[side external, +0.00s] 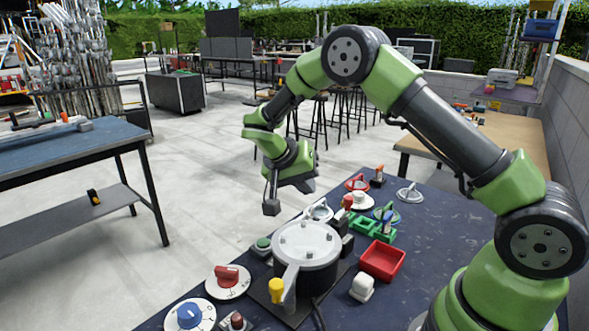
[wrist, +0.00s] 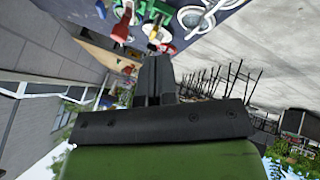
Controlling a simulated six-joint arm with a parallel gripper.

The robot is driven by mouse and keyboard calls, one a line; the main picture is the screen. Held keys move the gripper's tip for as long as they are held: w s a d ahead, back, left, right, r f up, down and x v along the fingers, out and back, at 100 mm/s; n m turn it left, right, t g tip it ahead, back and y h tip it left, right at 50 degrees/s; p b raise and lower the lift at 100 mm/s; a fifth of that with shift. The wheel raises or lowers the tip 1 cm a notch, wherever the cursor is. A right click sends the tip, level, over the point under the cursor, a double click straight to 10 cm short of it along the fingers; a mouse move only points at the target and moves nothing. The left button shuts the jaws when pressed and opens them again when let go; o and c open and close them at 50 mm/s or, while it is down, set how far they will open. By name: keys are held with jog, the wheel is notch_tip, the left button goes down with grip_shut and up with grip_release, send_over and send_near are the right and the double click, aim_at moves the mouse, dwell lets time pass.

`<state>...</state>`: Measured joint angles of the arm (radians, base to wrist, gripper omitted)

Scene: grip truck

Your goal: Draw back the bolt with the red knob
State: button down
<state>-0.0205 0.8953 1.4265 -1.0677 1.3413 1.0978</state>
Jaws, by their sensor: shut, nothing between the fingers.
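A small upright red knob (side external: 348,201) stands among the fittings on the dark blue bench in the side view, beside a white round dial. An orange-red knob (side external: 380,169) stands on a dark block farther back. I cannot tell for certain which belongs to the bolt, and no bolt rod shows clearly. In the wrist view a red piece (wrist: 121,30) shows at the top, its kind unclear. My gripper (side external: 307,187) is shut and empty, in the air above the bench's far left edge, apart from the fittings. Its fingers also show in the wrist view (wrist: 154,62).
A grey round pot (side external: 306,262) with a yellow-tipped handle, a red tray (side external: 383,261), green frames (side external: 362,227), a red-handled dial (side external: 228,280) and a blue-knobbed dial (side external: 190,316) crowd the bench (side external: 440,212). Open air surrounds my gripper.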

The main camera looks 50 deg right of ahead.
jog(key=v, duration=0.5)
jog(key=shift+a+r, duration=0.15)
jog(key=shift+r, duration=0.1)
jog(key=s+a+r+n+t+y, duration=0.4)
jog(key=s+r+y, duration=0.1)
jog(key=s+r, duration=0.55)
jog(key=s+a+r+n+t+y, duration=0.2)
jog(key=s+a+n+t+y, duration=0.2)
jog(key=s, duration=0.7)
jog(key=shift+s+a+t, duration=0.2)
jog(key=shift+t, duration=0.4)
jog(key=shift+r, duration=0.1)
